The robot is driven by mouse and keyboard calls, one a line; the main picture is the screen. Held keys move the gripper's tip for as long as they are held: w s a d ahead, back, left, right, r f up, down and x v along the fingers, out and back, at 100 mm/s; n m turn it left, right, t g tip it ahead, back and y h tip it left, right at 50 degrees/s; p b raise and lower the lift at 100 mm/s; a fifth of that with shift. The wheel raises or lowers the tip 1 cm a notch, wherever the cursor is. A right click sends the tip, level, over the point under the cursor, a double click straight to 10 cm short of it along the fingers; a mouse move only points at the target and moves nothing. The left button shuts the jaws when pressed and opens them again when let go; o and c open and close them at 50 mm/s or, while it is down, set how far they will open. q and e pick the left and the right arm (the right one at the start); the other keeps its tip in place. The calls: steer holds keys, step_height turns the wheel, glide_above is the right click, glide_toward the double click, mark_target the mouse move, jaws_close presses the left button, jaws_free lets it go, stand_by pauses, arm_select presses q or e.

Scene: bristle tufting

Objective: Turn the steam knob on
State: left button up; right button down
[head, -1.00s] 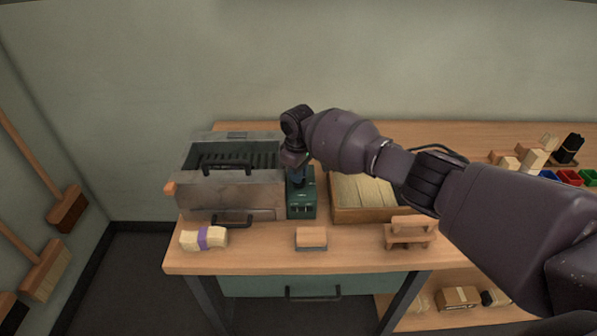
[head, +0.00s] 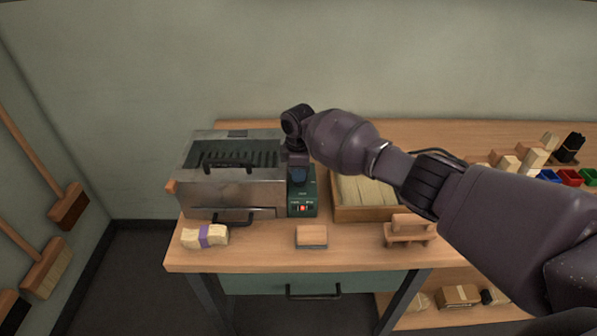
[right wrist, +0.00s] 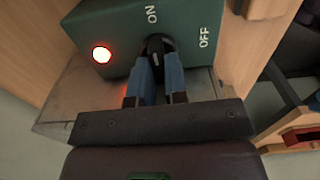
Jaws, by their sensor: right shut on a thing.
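The green control box (head: 305,206) stands against the right side of the metal steam box (head: 230,194). In the right wrist view, the green control box (right wrist: 120,28) bears ON and OFF labels and a glowing red lamp (right wrist: 101,54). The black steam knob (right wrist: 155,46) sits between the labels, with its white mark toward ON. My right gripper (right wrist: 158,68) is shut on the knob, one blue finger on each side. In the head view, my right gripper (head: 299,178) reaches down over the control box and hides the knob. My left gripper is out of view.
A wooden tray of slats (head: 365,193) stands close to the right of the control box. A tied bristle bundle (head: 205,236), a brush block (head: 311,236) and a wooden stand (head: 409,231) lie along the front edge. Coloured bins (head: 570,177) stand far right.

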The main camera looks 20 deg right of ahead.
stand_by(0.4)
steer(key=c, duration=1.1)
jaws_free()
steer(key=shift+c, duration=0.2)
step_height(320, 180, up, 11)
steer(key=p, duration=0.1)
steer(key=shift+f, duration=0.1)
